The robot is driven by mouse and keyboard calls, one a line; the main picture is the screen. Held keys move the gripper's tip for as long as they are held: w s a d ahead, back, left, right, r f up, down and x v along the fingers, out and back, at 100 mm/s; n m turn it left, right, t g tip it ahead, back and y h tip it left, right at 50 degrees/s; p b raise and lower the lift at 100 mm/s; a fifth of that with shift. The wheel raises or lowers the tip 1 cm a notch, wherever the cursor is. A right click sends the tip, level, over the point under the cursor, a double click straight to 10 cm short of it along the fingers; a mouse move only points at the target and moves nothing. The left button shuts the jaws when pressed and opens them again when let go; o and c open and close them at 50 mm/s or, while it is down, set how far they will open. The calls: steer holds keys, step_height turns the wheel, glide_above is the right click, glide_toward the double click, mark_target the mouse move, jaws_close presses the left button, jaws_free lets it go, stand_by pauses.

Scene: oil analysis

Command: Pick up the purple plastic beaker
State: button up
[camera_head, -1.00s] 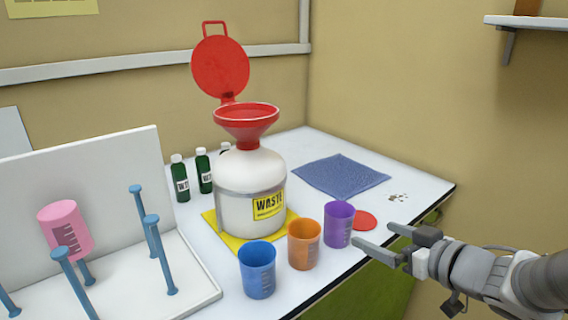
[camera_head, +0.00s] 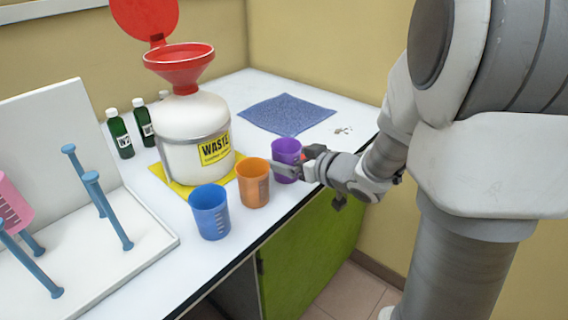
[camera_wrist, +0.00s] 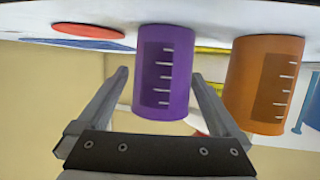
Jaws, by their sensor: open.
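The purple plastic beaker (camera_head: 286,152) stands at the front edge of the white bench, right of the orange beaker. In the wrist view the purple beaker (camera_wrist: 164,75) appears upside down, between the two fingers and a little beyond my gripper's palm. My gripper (camera_wrist: 160,90) is open, with one finger on each side of the beaker. In the head view my gripper (camera_head: 288,168) is at the beaker's front side, and its fingers partly cover the beaker. I cannot tell whether either finger touches it.
The orange beaker (camera_head: 253,184) stands close to the left finger, and the blue beaker (camera_head: 209,213) is further left. The white waste container (camera_head: 193,150) with a red funnel (camera_head: 180,62) stands behind them. A blue mat (camera_head: 288,113) lies at the back right. A drying rack (camera_head: 150,245) is at left.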

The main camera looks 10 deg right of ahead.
mark_target(278, 140)
steer(key=b+x, duration=0.1)
steer(key=x, duration=0.3)
steer(key=shift+s+a+f, duration=0.1)
steer(key=shift+s, duration=0.05)
steer(key=c, duration=1.3)
steer(key=shift+o, duration=0.2)
steer(key=shift+r+p, duration=0.7)
steer(key=shift+r, duration=0.5)
steer(key=shift+r+p, duration=0.55)
steer(key=shift+r, duration=0.45)
steer(key=s+d+r+p, duration=0.5)
steer(key=s+d+r, duration=0.1)
steer(key=d, duration=0.4)
steer(key=shift+r, duration=0.3)
